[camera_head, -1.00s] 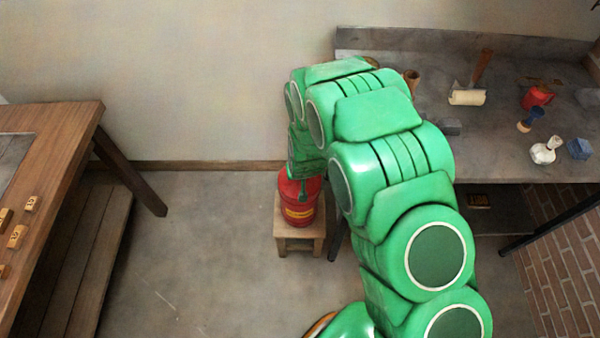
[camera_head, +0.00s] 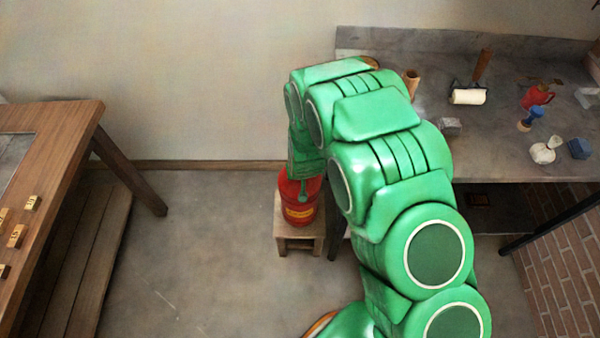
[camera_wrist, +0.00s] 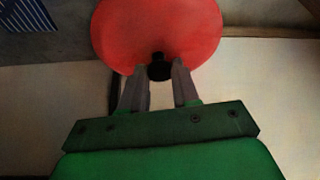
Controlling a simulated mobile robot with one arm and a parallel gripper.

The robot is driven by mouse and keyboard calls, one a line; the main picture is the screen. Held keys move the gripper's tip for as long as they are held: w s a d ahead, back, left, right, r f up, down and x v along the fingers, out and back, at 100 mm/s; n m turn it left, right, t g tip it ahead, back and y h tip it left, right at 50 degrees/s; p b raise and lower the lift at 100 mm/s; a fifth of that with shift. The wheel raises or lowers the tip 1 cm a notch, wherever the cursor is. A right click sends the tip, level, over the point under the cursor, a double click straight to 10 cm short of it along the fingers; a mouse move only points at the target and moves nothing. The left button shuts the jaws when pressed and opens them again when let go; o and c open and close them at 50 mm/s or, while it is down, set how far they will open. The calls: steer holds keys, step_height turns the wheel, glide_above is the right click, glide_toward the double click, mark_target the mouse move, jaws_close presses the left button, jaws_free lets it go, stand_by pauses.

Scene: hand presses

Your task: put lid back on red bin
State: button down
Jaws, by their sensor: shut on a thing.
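The red bin (camera_head: 299,214) with a yellow label stands upright on a small wooden stool in the middle of the head view. My gripper (camera_wrist: 162,72) is directly over it at the end of my green arm, pointing down. In the wrist view a round red lid (camera_wrist: 158,28) fills the top middle. Its black knob (camera_wrist: 160,70) sits between my two grey fingers, which are shut on it. In the head view my wrist hides most of the bin's top, so I cannot tell whether the lid touches the rim.
The wooden stool (camera_head: 300,243) stands on open floor. A grey workbench (camera_head: 480,150) with a roller (camera_head: 467,96), a red can (camera_head: 537,95) and other small tools is at right. A wooden table (camera_head: 60,145) with small blocks is at left. Floor between is clear.

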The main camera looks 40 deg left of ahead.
steer(key=c, duration=0.8)
jaws_free()
steer(key=shift+o, duration=0.5)
steer(key=o, duration=0.4)
steer(key=shift+r, duration=0.2)
steer(key=shift+r, duration=3.3)
jaws_close()
